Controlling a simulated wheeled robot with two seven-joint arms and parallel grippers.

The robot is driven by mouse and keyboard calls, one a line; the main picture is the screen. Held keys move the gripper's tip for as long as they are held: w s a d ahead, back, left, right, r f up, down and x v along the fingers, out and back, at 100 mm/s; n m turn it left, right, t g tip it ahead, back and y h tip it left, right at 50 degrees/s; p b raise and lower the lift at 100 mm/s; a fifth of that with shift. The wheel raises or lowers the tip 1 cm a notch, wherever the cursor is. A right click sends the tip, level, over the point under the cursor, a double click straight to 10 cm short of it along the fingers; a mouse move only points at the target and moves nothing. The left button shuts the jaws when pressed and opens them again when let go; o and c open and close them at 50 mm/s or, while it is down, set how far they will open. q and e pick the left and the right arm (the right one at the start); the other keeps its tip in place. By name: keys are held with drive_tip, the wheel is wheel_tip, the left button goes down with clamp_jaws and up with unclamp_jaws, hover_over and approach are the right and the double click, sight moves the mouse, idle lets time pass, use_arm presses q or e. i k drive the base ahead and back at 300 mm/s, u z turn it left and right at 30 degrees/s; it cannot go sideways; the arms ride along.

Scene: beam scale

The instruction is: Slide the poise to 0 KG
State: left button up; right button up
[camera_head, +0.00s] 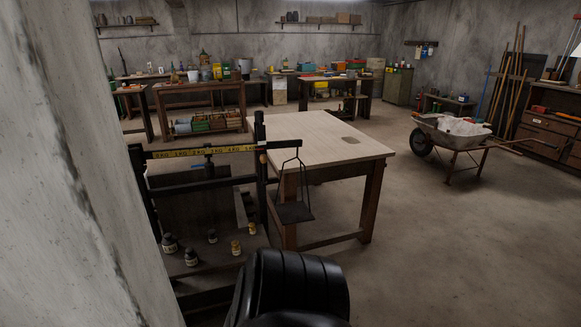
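The beam scale stands left of centre, with a dark upright post (260,170) and a beam that carries a yellow marked strip (190,152). The labels on the strip are too small to read surely. A dark pan (294,212) hangs from the right end of the beam. Neither of my grippers is in view.
Several small dark and yellow weights (191,257) stand on the scale's low base. A wooden table (330,150) is right behind the scale. A grey wall (80,170) closes off the near left. A wheelbarrow (455,137) stands at right; the floor between is clear.

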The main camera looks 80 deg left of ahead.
sight(209, 169)
drive_tip(key=i, duration=0.45)
drive_tip(key=u, duration=2.75)
drive_tip(key=i, duration=1.45)
drive_tip(key=u, duration=0.05)
